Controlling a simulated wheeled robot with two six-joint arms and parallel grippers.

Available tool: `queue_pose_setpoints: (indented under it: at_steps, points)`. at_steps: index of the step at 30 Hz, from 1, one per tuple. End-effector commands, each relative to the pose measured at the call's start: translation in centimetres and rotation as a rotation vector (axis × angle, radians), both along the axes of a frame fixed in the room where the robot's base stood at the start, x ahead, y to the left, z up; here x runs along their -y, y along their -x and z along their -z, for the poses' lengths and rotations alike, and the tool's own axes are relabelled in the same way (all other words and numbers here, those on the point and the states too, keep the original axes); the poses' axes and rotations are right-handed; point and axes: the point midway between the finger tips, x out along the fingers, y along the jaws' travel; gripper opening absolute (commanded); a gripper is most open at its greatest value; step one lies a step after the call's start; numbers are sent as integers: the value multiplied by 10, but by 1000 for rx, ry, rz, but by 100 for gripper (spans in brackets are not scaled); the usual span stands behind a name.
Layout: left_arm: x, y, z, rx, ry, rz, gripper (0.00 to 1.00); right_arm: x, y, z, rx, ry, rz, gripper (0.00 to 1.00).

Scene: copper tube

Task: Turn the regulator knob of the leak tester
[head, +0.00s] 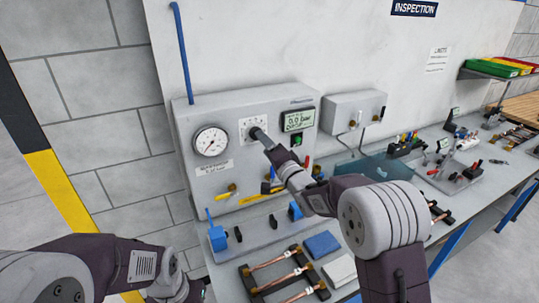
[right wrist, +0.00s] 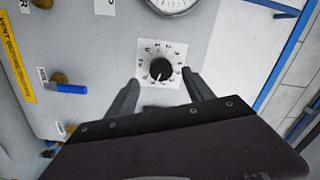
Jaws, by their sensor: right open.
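The leak tester (head: 180,128) is a grey panel box against the wall. Its black regulator knob (right wrist: 160,69) sits on a white numbered dial plate (right wrist: 173,50), which shows in the head view (head: 244,124) with the knob partly covered by my gripper. My right gripper (right wrist: 162,86) is open, its fingers apart on either side below the knob in the right wrist view. In the head view the right gripper (head: 262,137) is close in front of the knob; contact cannot be told. My left arm enters at lower left, its jaws out of sight.
A pressure gauge (head: 210,143) is left of the knob and a green display (head: 297,119) right of it. Valves with yellow, blue and red handles sit below. Copper tube pieces (head: 270,263) lie in a fixture on the bench.

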Motion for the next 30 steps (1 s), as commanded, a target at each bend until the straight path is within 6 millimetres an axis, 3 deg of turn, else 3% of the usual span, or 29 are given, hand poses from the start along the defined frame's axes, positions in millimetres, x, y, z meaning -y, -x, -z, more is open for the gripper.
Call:
queue_pose_setpoints:
  at_steps: [6, 17, 20, 21, 23, 26, 30]
  points:
    - [0, 0, 13, 0, 0, 0, 36, 14, 31, 3, 1, 1, 0, 61]
    - [0, 0, 13, 0, 0, 0, 36, 18, 35, 1, 2, 0, 3, 61]
    - [0, 0, 12, 0, 0, 0, 36, 35, 41, -27, 47, -7, 33, 61]
    - [0, 0, 13, 0, 0, 0, 36, 56, 53, -26, 12, -8, 86, 61]
    - [0, 0, 13, 0, 0, 0, 36, 87, 69, 13, -133, 101, 179, 61]
    - [0, 0, 13, 0, 0, 0, 36, 125, 113, 89, -386, 369, 244, 61]
    - [0, 0, 13, 0, 0, 0, 36, 154, 203, 180, -732, 717, 132, 61]
